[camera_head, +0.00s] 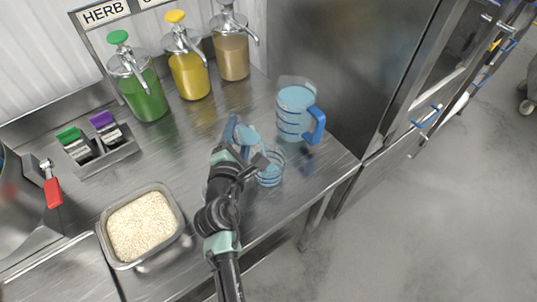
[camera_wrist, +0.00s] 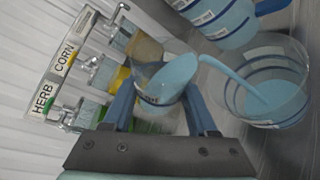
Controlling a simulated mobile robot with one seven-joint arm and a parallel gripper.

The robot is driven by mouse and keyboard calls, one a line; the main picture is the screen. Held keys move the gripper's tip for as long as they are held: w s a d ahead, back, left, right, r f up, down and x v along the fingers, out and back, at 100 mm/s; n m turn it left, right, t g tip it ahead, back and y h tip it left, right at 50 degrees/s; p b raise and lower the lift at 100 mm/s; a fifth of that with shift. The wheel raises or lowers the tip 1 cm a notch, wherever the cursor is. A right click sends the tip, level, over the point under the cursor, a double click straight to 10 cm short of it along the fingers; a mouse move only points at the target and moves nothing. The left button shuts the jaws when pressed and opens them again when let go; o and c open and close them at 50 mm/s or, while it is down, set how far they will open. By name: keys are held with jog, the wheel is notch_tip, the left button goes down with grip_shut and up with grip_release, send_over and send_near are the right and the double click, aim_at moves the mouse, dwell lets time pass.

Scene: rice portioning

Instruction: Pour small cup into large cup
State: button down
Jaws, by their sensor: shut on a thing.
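My gripper (camera_head: 243,147) is shut on a small clear cup (camera_head: 246,134) of light blue liquid, held above the counter. In the wrist view the small cup (camera_wrist: 160,100) sits tilted between my blue fingers. A curved stream of blue liquid (camera_wrist: 232,72) runs from its lip into a wider clear cup (camera_wrist: 290,70) with dark blue bands. That large cup (camera_head: 270,172) stands on the counter just right of my gripper and has some blue liquid at its bottom. My gripper partly hides the small cup in the head view.
A blue-handled pitcher of blue liquid (camera_head: 296,112) stands close behind the large cup. Pump bottles of green (camera_head: 144,100), yellow (camera_head: 189,76) and tan (camera_head: 232,58) sauce line the back. A rice pan (camera_head: 181,240) is at front left. The counter's edge is near on the right.

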jog(key=shift+d+r+m+t+y+b, duration=0.1)
jog(key=shift+r+m+t+y+b, duration=0.35)
jog(key=shift+m+b, duration=0.95)
dwell(0.8)
jog(key=shift+s+d+r+m+t+b, duration=0.4)
jog(key=shift+d+r+b, duration=0.2)
jog(key=shift+b, duration=0.1)
dwell(0.7)
jog(key=shift+d+f+m+t+b, duration=0.15)
jog(key=shift+f+m+t+b, duration=0.5)
jog(key=shift+b, duration=1.05)
jog(key=shift+r+m+g, duration=0.25)
jog(key=shift+g, duration=0.05)
